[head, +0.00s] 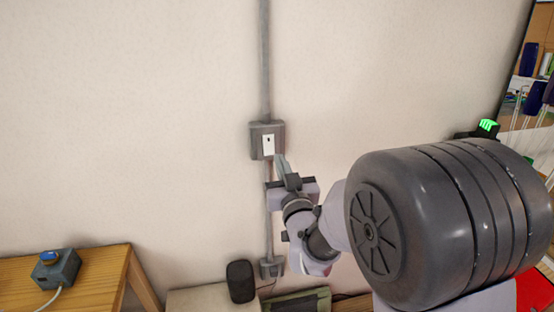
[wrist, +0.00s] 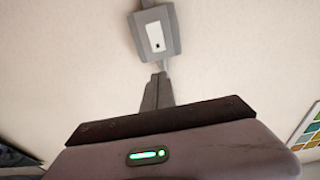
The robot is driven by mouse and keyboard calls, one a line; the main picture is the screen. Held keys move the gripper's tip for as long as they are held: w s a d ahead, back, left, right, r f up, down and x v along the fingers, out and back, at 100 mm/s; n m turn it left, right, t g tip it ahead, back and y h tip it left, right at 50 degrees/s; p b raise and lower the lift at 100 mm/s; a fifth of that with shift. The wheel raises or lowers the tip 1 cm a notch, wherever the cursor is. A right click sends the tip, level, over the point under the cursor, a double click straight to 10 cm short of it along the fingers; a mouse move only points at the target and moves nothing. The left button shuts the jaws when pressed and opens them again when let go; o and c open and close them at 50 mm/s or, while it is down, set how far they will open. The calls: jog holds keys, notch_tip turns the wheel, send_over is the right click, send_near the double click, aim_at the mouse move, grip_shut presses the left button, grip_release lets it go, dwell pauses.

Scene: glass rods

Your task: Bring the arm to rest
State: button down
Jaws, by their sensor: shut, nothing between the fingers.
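My gripper (head: 280,160) is shut and empty, held up near the wall with its fingers pointing at a grey wall switch box (head: 255,143) with a white plate. In the wrist view my gripper (wrist: 160,78) has its fingers together, just below the switch box (wrist: 147,47). Whether the fingertips touch the box or the wall, I cannot tell. My arm stretches from the right of the head view towards the wall, and its large dark joint hides part of the scene there.
A grey conduit (head: 265,60) runs down the wall to the box. A wooden table (head: 105,275) at lower left holds a grey box with a blue button (head: 56,268). A black speaker-like object (head: 240,281) stands low by the wall. A green-lit device (head: 488,126) shows at right.

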jog(key=shift+s+d+r, duration=0.15)
jog(key=shift+s, duration=0.35)
jog(key=shift+s+d+r, duration=0.1)
jog(key=shift+s+d, duration=0.05)
jog(key=shift+s, duration=0.3)
